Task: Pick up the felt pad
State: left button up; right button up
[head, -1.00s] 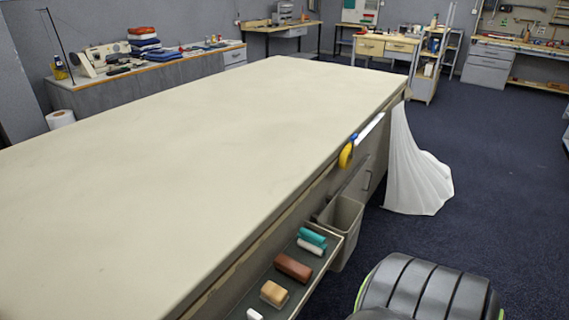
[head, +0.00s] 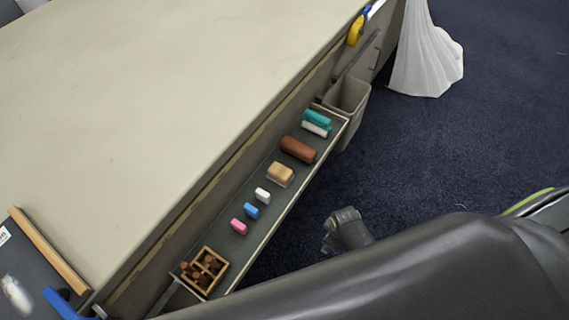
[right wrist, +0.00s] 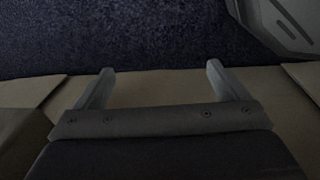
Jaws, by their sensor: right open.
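A long shallow tray (head: 327,143) hangs along the table's side and holds several small things. A tan block (head: 280,174) with a paler base lies mid-tray. A brown block (head: 297,149) lies farther along. Teal (head: 317,117) and white (head: 314,130) rolled pieces lie at the far end. I cannot tell for sure which of these is the felt pad. My right gripper (right wrist: 159,69) is open and empty in the right wrist view, its two fingers apart over a beige surface and dark carpet. My left gripper is not in view.
White (head: 262,195), blue (head: 251,212) and pink (head: 239,227) pieces and a divided wooden box (head: 203,272) lie nearer in the tray. A bin (head: 354,101) hangs beyond it. The cloth table top (head: 150,110) is mostly bare. White cloth (head: 426,60) drapes to the floor.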

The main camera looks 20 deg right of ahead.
jog(key=w+a+r+n+p, duration=0.1)
jog(key=w+a+r+n, duration=0.15)
jog(key=w+r, duration=0.4)
jog(key=w+a+r+n+p, duration=0.1)
jog(key=w+r+n, duration=0.2)
jog(key=r, duration=0.7)
notch_tip(320, 180, up, 16)
jog(key=n+g, duration=0.1)
jog(key=n, duration=1.2)
send_over(280, 170)
jog(key=shift+y, duration=0.3)
notch_tip(280, 170, down, 11)
jog(key=shift+s+d+r, duration=0.15)
jog(key=shift+f+b, duration=0.3)
jog(key=shift+f, duration=2.95)
jog(key=shift+c, duration=0.3)
jog(key=c, duration=1)
jog(key=shift+r, duration=0.1)
jog(key=shift+c, duration=0.2)
notch_tip(280, 170, up, 10)
jog(key=shift+f+p, duration=0.1)
jog(key=shift+p, duration=0.4)
